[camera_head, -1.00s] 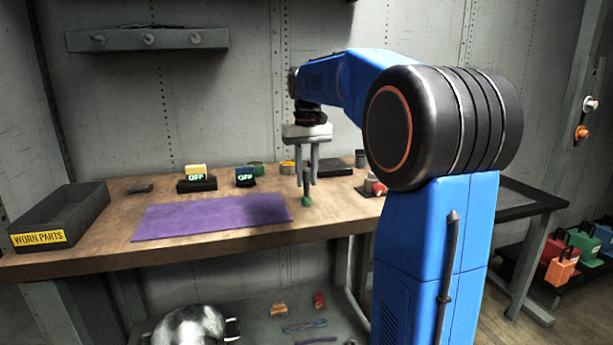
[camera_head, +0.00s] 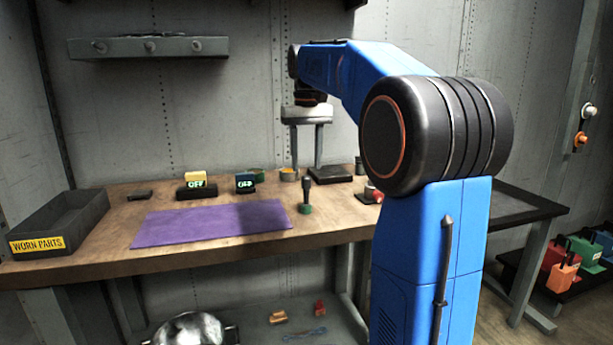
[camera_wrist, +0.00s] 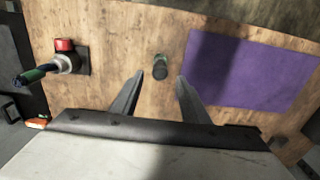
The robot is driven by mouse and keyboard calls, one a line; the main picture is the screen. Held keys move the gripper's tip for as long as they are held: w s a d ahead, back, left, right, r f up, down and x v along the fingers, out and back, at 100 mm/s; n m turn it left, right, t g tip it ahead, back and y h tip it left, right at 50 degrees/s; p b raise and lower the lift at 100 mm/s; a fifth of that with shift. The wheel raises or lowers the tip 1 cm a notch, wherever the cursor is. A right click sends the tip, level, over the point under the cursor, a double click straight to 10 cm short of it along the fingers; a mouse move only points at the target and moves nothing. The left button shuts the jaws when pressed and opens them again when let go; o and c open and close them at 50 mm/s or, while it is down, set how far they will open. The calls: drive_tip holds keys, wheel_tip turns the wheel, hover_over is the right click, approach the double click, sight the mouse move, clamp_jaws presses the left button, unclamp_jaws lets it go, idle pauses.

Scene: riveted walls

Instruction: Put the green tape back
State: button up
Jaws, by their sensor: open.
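A small green, roll-like thing (camera_head: 257,174), possibly the green tape, lies at the back of the bench, beside a yellow-orange one (camera_head: 289,174). A dark upright piece with a green base (camera_head: 306,208) stands on the wood just right of the purple mat (camera_head: 215,222). In the wrist view this piece (camera_wrist: 160,67) shows as a short dark cylinder, ahead of and between the fingertips. Which green thing is the tape, I cannot tell. My gripper (camera_head: 307,165) is open and empty, pointing down above the bench and clear of the upright piece. Its fingers also show in the wrist view (camera_wrist: 159,82).
A grey "WORN PARTS" bin (camera_head: 62,225) stands at the bench's left end. Two small blocks with "OFF" displays (camera_head: 196,187) (camera_head: 245,183) sit behind the mat. A red-topped fixture (camera_wrist: 66,58) stands nearby. Bare wood lies around the upright piece.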

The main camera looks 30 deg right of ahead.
drive_tip(key=shift+r, duration=2.55)
drive_tip(key=s+a+f+n+t, duration=0.2)
drive_tip(key=s+a+f, duration=0.8)
drive_tip(key=s, duration=0.4)
drive_tip(key=s+a+f+t, duration=0.1)
drive_tip(key=s+a+f, duration=0.2)
drive_tip(key=s+f, duration=0.5)
drive_tip(key=s+a+f+n+t, duration=0.1)
drive_tip(key=s+a+f, duration=0.1)
drive_tip(key=s+f, duration=0.6)
wheel_tip(320, 180, down, 4)
drive_tip(key=shift+a+f+t, duration=0.25)
drive_tip(key=shift+a+t, duration=0.15)
